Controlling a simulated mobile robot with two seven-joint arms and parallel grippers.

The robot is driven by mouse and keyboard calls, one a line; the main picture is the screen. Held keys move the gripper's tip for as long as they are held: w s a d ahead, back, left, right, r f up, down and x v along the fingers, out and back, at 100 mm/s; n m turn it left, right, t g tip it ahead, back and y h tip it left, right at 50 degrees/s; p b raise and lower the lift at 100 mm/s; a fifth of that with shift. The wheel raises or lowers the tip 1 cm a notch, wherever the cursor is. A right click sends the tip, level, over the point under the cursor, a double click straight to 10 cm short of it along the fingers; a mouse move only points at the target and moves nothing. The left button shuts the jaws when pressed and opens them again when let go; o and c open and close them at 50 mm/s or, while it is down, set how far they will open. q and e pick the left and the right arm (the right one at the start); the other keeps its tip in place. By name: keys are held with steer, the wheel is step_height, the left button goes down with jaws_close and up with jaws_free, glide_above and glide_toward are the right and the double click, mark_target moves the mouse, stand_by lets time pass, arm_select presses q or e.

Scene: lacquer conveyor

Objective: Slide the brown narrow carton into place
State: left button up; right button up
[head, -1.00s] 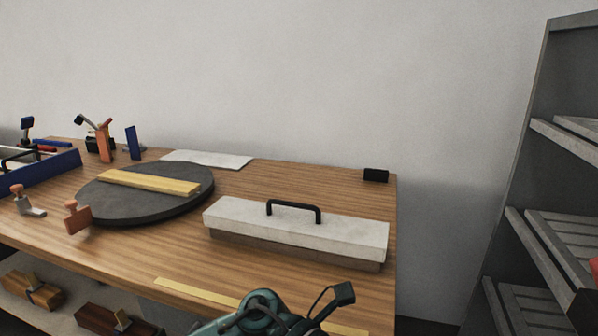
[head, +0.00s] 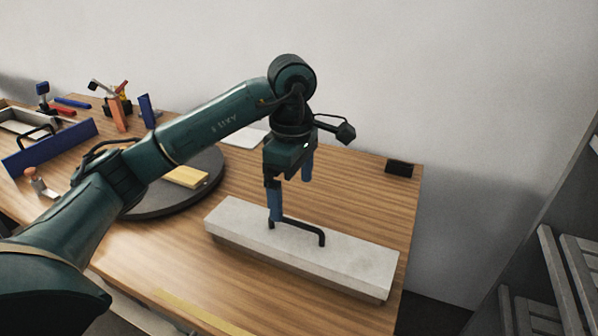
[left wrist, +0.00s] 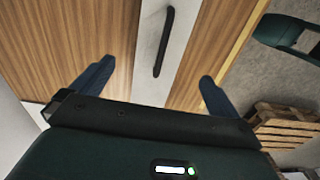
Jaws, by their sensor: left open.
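A long narrow box (head: 350,264) with a pale top and a darker brownish lower side lies near the table's right end. I see no plainly brown carton apart from it. A black bar handle (head: 308,233) stands on its top. My left gripper (head: 291,194) is open, pointing down over the box, its blue fingers close to the handle's left end. In the left wrist view the handle (left wrist: 163,40) lies between and ahead of the open fingers (left wrist: 155,75), on the pale top (left wrist: 150,82). Whether a finger touches it I cannot tell. My right gripper is not in view.
A dark round turntable (head: 212,170) with a yellow bar (head: 187,176) is left of the box, partly behind my arm. A small black block (head: 399,168) sits at the back right corner. Tools stand at the back left. A yellow strip (head: 195,310) marks the front edge.

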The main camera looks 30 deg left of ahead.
mark_target(293, 235)
arm_select(q)
step_height(293, 235, down, 12)
steer(key=shift+s, duration=0.1)
stand_by(0.5)
steer(key=c, duration=0.9)
steer(key=shift+s+d, duration=0.2)
steer(key=shift+s, duration=3.15)
steer(key=shift+s+d, duration=0.2)
steer(key=shift+s, duration=3.15)
steer(key=shift+c, duration=0.2)
steer(key=o, duration=0.9)
steer(key=shift+o, duration=0.2)
